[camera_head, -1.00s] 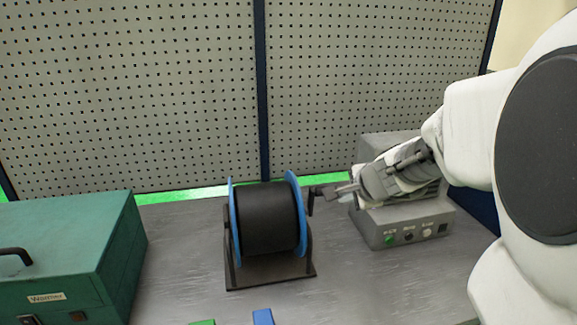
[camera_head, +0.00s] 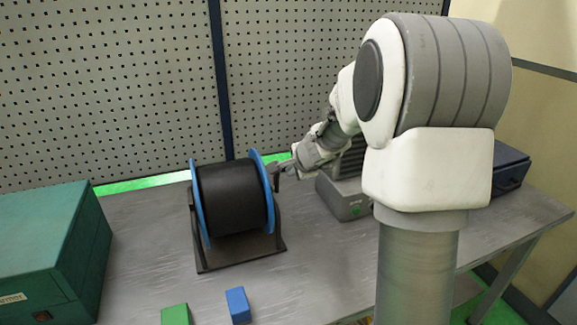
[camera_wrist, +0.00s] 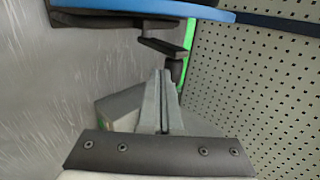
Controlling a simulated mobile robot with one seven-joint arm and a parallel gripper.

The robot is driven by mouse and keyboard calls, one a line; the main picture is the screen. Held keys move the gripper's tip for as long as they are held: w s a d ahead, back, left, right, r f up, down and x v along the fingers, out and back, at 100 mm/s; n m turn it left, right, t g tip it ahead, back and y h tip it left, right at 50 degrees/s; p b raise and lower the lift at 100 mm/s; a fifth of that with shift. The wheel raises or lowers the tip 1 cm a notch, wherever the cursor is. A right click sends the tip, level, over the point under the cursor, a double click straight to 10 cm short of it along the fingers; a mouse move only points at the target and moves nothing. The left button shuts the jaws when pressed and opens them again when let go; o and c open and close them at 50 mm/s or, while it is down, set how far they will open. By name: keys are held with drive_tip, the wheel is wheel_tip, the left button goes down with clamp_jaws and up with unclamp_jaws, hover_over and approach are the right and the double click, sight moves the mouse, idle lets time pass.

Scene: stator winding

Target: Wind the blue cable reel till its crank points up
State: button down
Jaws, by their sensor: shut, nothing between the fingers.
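The cable reel (camera_head: 232,198) has blue flanges and a black drum, and it stands in a dark frame on the table. Its dark crank (camera_head: 275,179) is on the right side, and I cannot tell its exact angle in the head view. In the wrist view the crank arm (camera_wrist: 163,46) slants toward the pegboard side, with a short dark handle (camera_wrist: 176,71) at its end. My gripper (camera_head: 287,168) is right of the reel beside the crank. In the wrist view its fingertips (camera_wrist: 163,73) are shut and empty close beside the handle; contact is unclear.
A green case (camera_head: 45,245) is at the left, and green (camera_head: 176,315) and blue (camera_head: 238,304) blocks lie in front of the reel. A pegboard (camera_head: 110,90) closes the back. A dark blue case (camera_head: 511,165) is at the right.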

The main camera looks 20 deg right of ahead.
drive_tip(key=shift+w, duration=0.3)
drive_tip(key=shift+w+r+p, duration=0.15)
drive_tip(key=shift+w+p, duration=0.1)
drive_tip(key=shift+w, duration=0.3)
drive_tip(key=shift+w+r+p, duration=0.15)
drive_tip(key=shift+w+p, duration=0.05)
drive_tip(key=shift+w, duration=0.3)
